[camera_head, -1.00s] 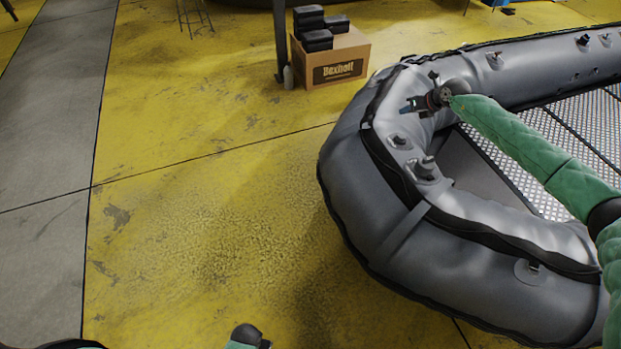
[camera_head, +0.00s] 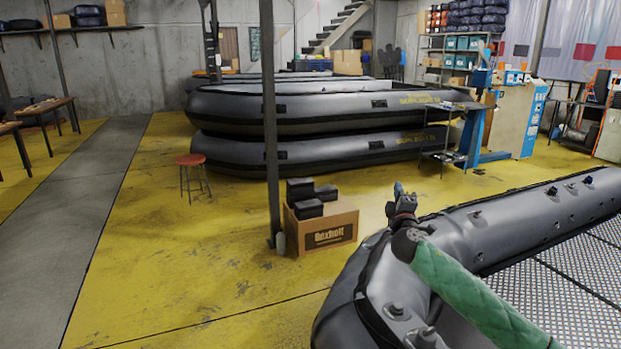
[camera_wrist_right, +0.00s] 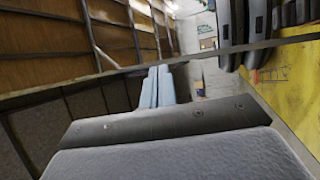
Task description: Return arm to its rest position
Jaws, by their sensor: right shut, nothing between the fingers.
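My right arm, in a green sleeve, reaches in from the lower right in the head view. Its gripper (camera_head: 398,190) points up and away, above the near end of the grey inflatable boat (camera_head: 375,290). The jaws are shut and empty. In the right wrist view the two pale blue fingers (camera_wrist_right: 155,86) lie side by side with nothing between them. Whether the gripper touches the boat's tube is hard to tell, but it appears raised over it. My left gripper is not in view.
A cardboard box (camera_head: 335,228) with black cases stands beside a dark post (camera_head: 270,130). A red stool (camera_head: 191,160) and stacked boats (camera_head: 320,112) are further back. Yellow floor (camera_head: 190,270) at left is clear.

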